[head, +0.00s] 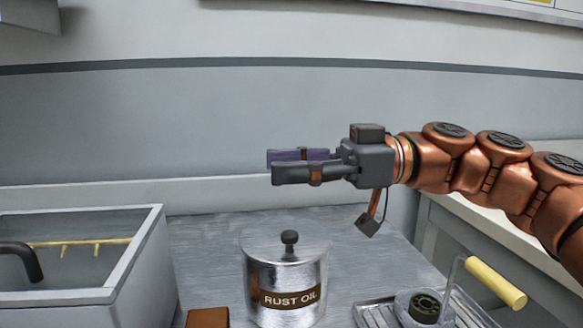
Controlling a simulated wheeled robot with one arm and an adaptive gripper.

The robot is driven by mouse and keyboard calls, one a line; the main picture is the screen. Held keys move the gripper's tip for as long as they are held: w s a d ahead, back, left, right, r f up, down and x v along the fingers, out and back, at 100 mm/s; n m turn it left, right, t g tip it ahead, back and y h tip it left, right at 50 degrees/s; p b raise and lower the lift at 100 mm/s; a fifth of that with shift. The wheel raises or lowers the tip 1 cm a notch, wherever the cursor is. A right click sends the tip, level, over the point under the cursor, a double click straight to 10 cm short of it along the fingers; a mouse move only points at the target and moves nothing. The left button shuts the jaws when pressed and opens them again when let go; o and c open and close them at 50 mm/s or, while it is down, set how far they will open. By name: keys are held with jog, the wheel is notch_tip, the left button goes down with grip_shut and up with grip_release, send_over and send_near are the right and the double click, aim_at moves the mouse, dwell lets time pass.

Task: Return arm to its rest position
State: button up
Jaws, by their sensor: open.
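My arm (480,165) reaches in from the right side of the head view, in copper-coloured segments. My gripper (276,164) is at its end, dark grey with two long fingers pointing left. The fingers are apart and nothing shows between them. The gripper is in the air above a metal canister labelled "RUST OIL" (283,282), which stands upright on the counter with its knobbed lid on. A clear gap shows in the picture between the gripper and the lid knob. A small dark part hangs by a cable below the gripper.
A grey sink or basin (140,262) with a dark spout and a yellow rack is at the left. A brown block (207,317) lies at the front edge of view. A ridged tray (375,312) and a yellow-handled object (495,281) are at the lower right.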

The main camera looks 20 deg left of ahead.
jog(key=s+d+r+m+t+h+p, duration=0.3)
jog(key=s+d+m+t+h+p, duration=0.4)
jog(key=p, duration=1)
jog(key=s+d+f+m+h+p, duration=0.1)
jog(key=s+d+m+h+p, duration=0.3)
jog(key=d+m+p, duration=0.5)
jog(key=s+d+m+t+h+p, duration=0.1)
jog(key=s+d+m+h+p, duration=0.3)
jog(key=d+m+p, duration=0.4)
jog(key=d+p, duration=0.7)
jog(key=d, duration=0.4)
jog(key=shift+d+f+m+p, duration=0.35)
jog(key=shift+m, duration=0.05)
